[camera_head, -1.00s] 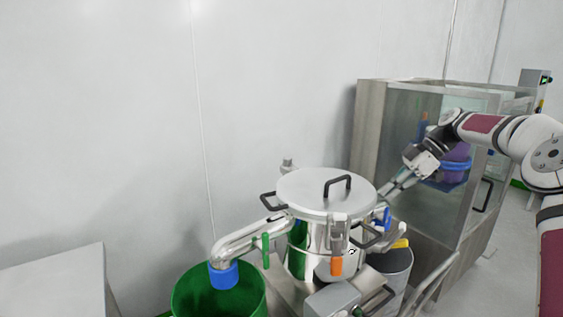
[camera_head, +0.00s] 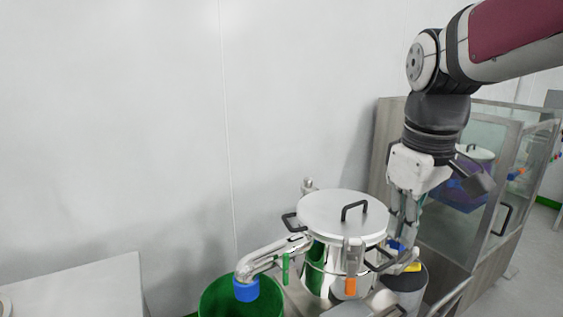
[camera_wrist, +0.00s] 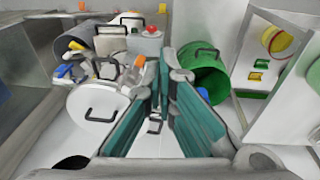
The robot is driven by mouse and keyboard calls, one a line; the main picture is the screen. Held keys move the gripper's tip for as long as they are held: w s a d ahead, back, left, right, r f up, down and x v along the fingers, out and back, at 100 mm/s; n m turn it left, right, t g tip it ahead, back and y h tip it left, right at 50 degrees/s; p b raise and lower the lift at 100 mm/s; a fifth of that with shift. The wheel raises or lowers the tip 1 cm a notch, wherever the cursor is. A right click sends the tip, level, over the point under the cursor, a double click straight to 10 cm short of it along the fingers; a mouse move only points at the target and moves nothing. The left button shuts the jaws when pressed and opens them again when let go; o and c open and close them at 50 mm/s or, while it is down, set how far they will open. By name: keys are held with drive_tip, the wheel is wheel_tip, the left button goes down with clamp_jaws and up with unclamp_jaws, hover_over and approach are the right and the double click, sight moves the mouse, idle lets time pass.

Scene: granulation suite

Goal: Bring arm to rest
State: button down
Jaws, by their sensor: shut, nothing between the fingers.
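My gripper (camera_head: 402,236) hangs from my arm, pointing down, just right of the steel vessel's lid in the head view. It is shut and empty. In the wrist view its two green-padded fingers (camera_wrist: 162,66) converge to the tips. I cannot tell from the head view whether the fingers touch anything behind the lid's edge. The steel vessel (camera_head: 322,262) has a round lid (camera_head: 325,216) with a black handle, and the lid also shows in the wrist view (camera_wrist: 84,122) left of the fingers.
A green bin (camera_head: 222,300) stands under the blue-ended outlet pipe (camera_head: 265,258). A glass-sided steel cabinet (camera_head: 388,150) stands behind my arm. A grey bin (camera_head: 408,290) sits right of the vessel. A white table (camera_head: 80,285) is at the lower left. The wall side at upper left is clear.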

drive_tip(key=s+f+m+t+p, duration=0.1)
drive_tip(key=s+m, duration=0.5)
drive_tip(key=s, duration=1.1)
drive_tip(key=shift+s+d+f+t+p, duration=0.2)
drive_tip(key=shift+d+f+t+p, duration=0.1)
drive_tip(key=shift+t+p, duration=0.65)
drive_tip(key=shift+r, duration=0.1)
